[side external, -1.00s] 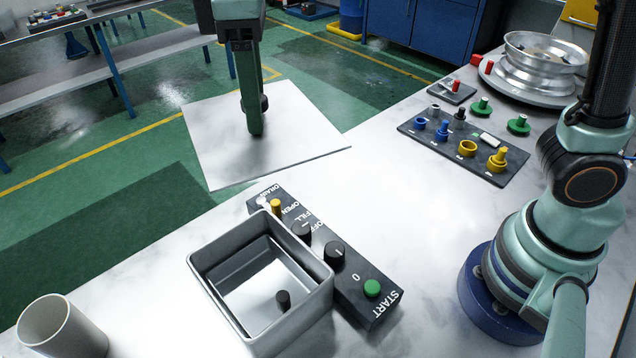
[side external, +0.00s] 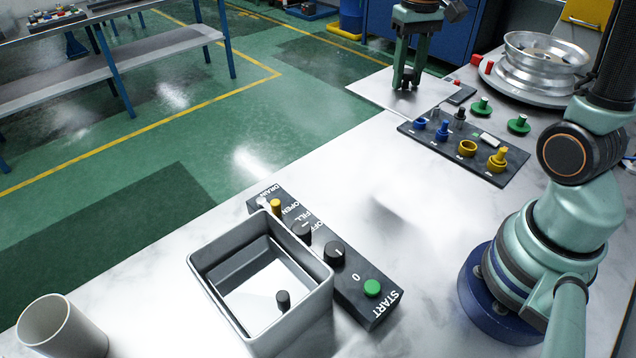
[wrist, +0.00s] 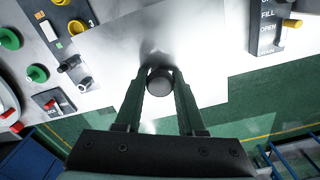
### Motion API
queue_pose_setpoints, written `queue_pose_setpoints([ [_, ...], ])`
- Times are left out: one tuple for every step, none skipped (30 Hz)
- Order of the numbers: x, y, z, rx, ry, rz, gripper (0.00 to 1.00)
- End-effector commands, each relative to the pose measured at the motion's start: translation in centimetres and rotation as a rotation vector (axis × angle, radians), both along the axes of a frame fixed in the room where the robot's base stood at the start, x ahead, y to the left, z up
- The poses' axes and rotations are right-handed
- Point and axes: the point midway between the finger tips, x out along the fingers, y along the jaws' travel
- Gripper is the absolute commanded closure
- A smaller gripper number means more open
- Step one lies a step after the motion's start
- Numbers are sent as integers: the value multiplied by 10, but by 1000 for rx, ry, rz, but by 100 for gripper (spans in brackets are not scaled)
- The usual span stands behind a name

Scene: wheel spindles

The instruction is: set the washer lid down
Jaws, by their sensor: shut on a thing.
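The washer lid (side external: 375,92) is a flat pale plate at the back edge of the table in the side view. In the wrist view the lid (wrist: 200,62) has a dark round knob (wrist: 166,90) between my fingers. My gripper (side external: 406,80) is shut on that knob, and it also shows in the wrist view (wrist: 160,82). One side of the lid reaches out over the green floor. I cannot tell whether the lid touches the table. The washer tub (side external: 203,283) is an open grey box at the front, with a dark control panel (side external: 352,292) beside it.
A dark board (side external: 470,165) with blue and yellow parts lies right of the lid, close to it. Green knobs (side external: 518,125) and a metal wheel (side external: 540,70) stand beyond. A white cup (side external: 60,330) is at front left. The middle of the table is clear.

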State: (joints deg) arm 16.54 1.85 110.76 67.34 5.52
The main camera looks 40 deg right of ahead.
Motion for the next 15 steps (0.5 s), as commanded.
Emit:
queue_pose_setpoints([
  [-1,-2,-5,1,2,-10,100],
  [-1,-3,-8,1,2,-12,100],
  [-2,-3,-15,2,4,-13,100],
  [-2,-3,-21,2,5,-13,100],
  [-2,-2,-28,1,6,-12,100],
  [-3,-2,-38,2,7,-12,100],
  [-3,-2,-45,2,8,-11,100],
  [-2,-2,-53,2,7,-11,100],
  [-3,-2,-63,2,8,-11,100],
  [-2,-2,-70,2,7,-10,100],
  [-2,-2,-77,2,7,-10,100],
  [-3,-2,-87,2,7,-10,100],
  [-3,-2,-94,2,8,-10,100],
  [-2,-2,-102,2,8,-10,100],
  [-3,-2,-111,2,8,-9,100],
])
